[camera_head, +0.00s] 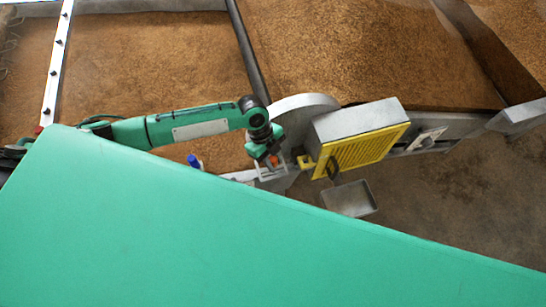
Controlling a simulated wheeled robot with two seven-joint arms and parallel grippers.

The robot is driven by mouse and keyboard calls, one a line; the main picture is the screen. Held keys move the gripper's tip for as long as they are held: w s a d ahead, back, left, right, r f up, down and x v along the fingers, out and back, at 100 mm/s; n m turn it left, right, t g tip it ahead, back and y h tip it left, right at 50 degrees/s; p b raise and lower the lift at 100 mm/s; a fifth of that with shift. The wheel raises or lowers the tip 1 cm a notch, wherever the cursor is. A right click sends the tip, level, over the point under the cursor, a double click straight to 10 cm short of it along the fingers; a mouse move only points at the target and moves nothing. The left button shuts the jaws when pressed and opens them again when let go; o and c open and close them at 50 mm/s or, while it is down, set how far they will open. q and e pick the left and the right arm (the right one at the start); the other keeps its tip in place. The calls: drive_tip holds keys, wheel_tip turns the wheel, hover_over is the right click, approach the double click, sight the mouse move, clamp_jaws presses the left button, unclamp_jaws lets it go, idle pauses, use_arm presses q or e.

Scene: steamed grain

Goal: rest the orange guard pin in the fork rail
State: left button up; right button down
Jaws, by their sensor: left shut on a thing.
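My left gripper (269,157) points down at the end of my green left arm, just left of the yellow-fronted box. It is shut on the small orange guard pin (274,161), of which only a bit shows between the fingers. A pale grey bracket, which looks like the fork rail (270,176), is directly below the gripper. I cannot tell whether the pin touches it. My right gripper is not in view.
A grey box with a yellow slatted front (362,152) stands close to the gripper's right, beside a round grey disc (296,103). A grey tray (350,199) is below. A blue-tipped part (193,161) is left. Brown grain beds (170,60) lie behind. Green covers the foreground.

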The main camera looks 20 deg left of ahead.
use_arm(q)
drive_tip(key=shift+f+b, duration=1.35)
drive_tip(key=shift+f, duration=0.25)
drive_tip(key=shift+f+b, duration=0.9)
drive_tip(key=shift+f, duration=0.75)
drive_tip(key=o, duration=1.1)
drive_tip(key=shift+c, duration=0.2)
drive_tip(key=shift+r, duration=0.1)
wheel_tip(320, 180, up, 20)
drive_tip(key=b, duration=0.2)
